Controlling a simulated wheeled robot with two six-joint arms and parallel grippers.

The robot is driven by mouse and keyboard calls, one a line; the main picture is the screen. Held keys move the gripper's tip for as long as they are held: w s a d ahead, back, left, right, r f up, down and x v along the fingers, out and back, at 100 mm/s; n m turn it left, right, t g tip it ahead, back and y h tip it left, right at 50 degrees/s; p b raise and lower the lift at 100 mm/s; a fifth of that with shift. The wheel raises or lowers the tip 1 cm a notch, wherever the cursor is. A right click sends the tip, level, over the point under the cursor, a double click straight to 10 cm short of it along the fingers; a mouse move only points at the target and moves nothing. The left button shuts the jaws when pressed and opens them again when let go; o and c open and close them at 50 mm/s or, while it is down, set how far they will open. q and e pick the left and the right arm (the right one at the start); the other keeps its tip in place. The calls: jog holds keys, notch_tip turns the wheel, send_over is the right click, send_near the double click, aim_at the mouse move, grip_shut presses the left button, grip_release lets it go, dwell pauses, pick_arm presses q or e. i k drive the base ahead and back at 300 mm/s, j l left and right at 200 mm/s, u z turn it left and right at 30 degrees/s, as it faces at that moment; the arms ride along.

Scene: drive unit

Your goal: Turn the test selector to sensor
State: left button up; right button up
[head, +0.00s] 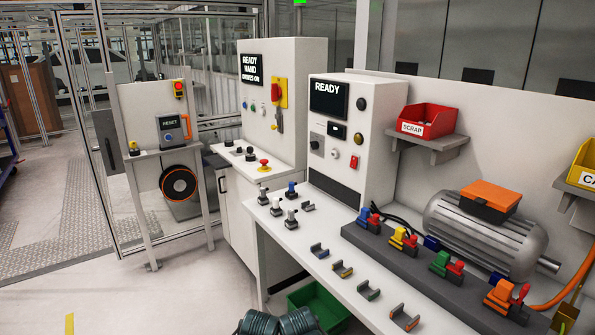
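The white test cabinet (351,128) stands at the back of the white bench, with a dark screen (328,99) reading "READY". Its front carries a dark knob on a grey plate (316,141), a small black display (337,130), a round dark knob (358,138), a round silver control (334,153), a red switch (354,161) and a dark round part (361,103) higher up. The labels are too small to read, so I cannot tell which control is the test selector or where it points. Neither of my grippers is in view.
The white bench (318,237) holds several small fittings and a dark rail (415,262) of coloured clamps. A grey motor (480,233) lies behind the rail. A red bin (426,119) is on a wall shelf. A green crate (327,300) sits below. Open floor (150,290) lies at left.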

aim_at(314, 144)
jog(key=i+j+z, duration=0.5)
jog(key=j, duration=0.3)
jog(key=i+z, duration=0.15)
jog(key=z, duration=0.35)
jog(key=j+z, duration=1.15)
jog(key=k+j, duration=0.1)
jog(key=j, duration=0.25)
jog(key=k+j+z, duration=0.1)
jog(key=j, duration=0.25)
jog(key=k+j, duration=0.1)
jog(key=j, duration=0.25)
jog(key=k+j+z, duration=0.1)
jog(key=j, duration=0.2)
jog(key=k+j+z, duration=0.1)
jog(key=j, duration=0.25)
